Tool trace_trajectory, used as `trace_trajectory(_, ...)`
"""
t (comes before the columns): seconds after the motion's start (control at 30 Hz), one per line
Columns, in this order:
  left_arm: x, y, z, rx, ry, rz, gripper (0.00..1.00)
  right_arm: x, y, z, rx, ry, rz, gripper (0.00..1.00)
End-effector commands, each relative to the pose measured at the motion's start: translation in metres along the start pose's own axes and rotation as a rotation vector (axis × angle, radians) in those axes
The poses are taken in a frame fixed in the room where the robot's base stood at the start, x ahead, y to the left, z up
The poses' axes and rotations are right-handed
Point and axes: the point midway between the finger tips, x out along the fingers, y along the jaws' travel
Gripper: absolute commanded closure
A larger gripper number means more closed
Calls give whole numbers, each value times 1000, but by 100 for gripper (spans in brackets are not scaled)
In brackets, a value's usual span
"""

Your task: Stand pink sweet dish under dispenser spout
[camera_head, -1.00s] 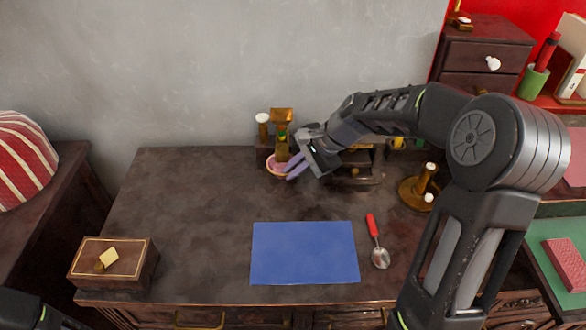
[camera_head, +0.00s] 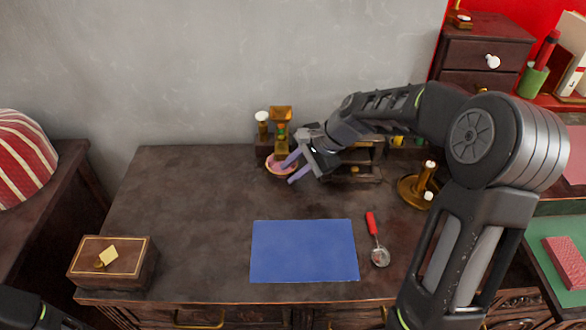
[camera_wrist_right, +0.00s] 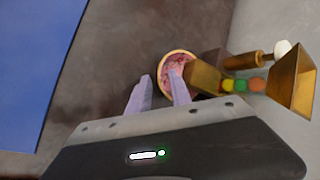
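The pink sweet dish (camera_head: 272,168) is a small round bowl with a pale gold rim, upright at the back of the desk. It also shows in the right wrist view (camera_wrist_right: 174,66). The brass dispenser (camera_head: 281,115), with coloured balls below its funnel, stands at the wall; its spout end (camera_wrist_right: 203,79) overlaps the dish in view. My right gripper (camera_head: 290,172) is open, with its two lilac fingers spread apart. One finger overlaps the dish's near right rim, the other is outside it; contact is unclear. My left gripper is out of view.
A wooden box (camera_head: 113,263) stands at the left front, and a brass stand (camera_head: 418,190) at the right. The desk's left middle is clear.

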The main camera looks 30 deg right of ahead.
Motion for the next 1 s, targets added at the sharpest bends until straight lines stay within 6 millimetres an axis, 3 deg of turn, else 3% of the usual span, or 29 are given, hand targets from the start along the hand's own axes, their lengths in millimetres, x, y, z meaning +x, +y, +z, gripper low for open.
trace_trajectory(0.17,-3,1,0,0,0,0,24,-15,-4,0,-2,4,-9,68)
trace_trajectory(0.53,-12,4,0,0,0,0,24,-71,-2,0,-1,4,-6,68)
trace_trajectory(1.0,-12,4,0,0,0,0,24,-78,0,0,0,0,-1,68)
